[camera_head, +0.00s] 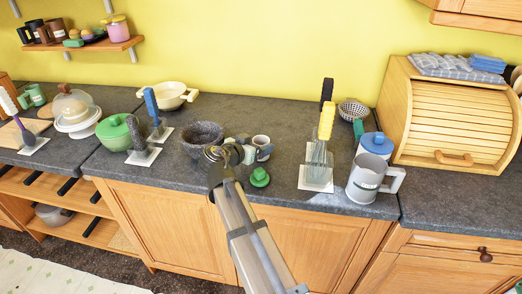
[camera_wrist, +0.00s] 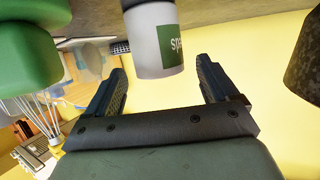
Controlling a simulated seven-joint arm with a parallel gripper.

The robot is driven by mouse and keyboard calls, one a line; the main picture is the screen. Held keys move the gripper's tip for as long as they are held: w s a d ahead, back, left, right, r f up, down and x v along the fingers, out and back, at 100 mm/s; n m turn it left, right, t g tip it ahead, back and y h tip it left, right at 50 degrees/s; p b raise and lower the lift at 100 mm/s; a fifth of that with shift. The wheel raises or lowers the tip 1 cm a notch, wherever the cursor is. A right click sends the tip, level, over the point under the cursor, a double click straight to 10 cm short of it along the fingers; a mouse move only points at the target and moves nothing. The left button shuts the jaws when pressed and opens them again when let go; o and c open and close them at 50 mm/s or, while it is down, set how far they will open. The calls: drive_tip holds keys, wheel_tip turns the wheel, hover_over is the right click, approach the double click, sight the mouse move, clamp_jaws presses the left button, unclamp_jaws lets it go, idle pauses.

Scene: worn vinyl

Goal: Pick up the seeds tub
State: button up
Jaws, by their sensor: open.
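The seeds tub, a small pale grey cylinder with a green label (camera_wrist: 158,42), shows in the wrist view, where the picture appears upside down. Only part of the label's lettering shows, matching the end of "seeds" inverted. In the head view my gripper (camera_head: 226,154) is low over the counter, beside small pale tubs, and partly hides one. I cannot tell there which is the seeds tub.
A dark stone bowl (camera_head: 201,138) stands left of my gripper. A green knobbed object (camera_head: 260,177) is close in front at right. A whisk on a stand (camera_head: 317,165) and a grey jug (camera_head: 367,178) stand farther right. Free counter (camera_head: 182,177) lies at front left.

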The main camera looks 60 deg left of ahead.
sight(265, 140)
drive_tip(key=x, duration=0.3)
drive_tip(key=shift+w+a+f, duration=0.1)
drive_tip(key=shift+w+f, duration=0.1)
drive_tip(key=c, duration=1.2)
drive_tip(key=shift+r, duration=0.1)
